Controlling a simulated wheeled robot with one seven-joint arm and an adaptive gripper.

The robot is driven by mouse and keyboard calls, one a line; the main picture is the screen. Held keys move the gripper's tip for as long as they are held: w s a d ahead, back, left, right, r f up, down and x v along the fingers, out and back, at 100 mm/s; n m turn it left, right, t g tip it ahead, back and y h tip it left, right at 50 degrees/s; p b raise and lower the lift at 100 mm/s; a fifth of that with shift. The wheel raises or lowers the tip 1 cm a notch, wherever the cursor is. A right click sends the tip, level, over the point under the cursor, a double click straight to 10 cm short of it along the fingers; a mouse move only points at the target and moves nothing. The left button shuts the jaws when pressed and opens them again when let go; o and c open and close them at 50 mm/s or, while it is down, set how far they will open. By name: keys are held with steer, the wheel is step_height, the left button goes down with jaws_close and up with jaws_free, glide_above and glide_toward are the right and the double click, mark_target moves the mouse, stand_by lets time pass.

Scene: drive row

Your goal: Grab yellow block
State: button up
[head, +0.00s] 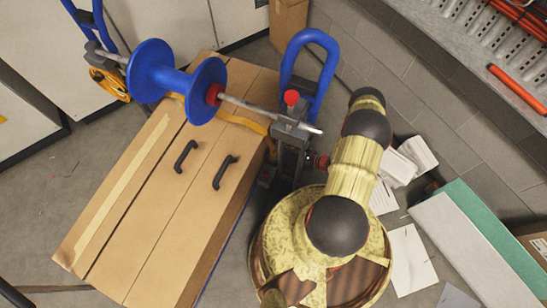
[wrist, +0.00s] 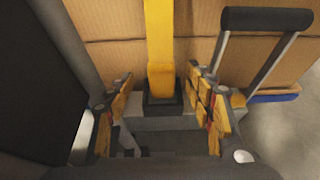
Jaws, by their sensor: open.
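In the wrist view, a long yellow piece (wrist: 160,45) runs down from the top edge to a blunt end near a dark square part, between my fingers. It looks like the yellow block, but I cannot tell for sure. My gripper (wrist: 165,110) is open, with yellow-padded fingers left and right of that end. I cannot tell whether anything touches. In the head view, a yellow-orange band (head: 243,122) lies across the brown box, partly hidden by the blue spool and its rod. My gripper is not clearly made out there.
The brown box (head: 150,235) has two black handles (head: 224,172). A blue spool (head: 174,82) sits on a metal rod above it. A blue loop handle (head: 327,70) stands at the box's right. Papers (head: 411,260) and a white-green box (head: 480,245) lie on the right floor.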

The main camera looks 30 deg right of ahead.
mark_target(276, 153)
steer(key=b+x, duration=0.2)
steer(key=x, duration=0.4)
steer(key=shift+d+f+b, duration=0.1)
steer(key=shift+b, duration=0.25)
steer(key=shift+s, duration=0.1)
steer(key=shift+c, duration=1.3)
steer(key=c, duration=1.1)
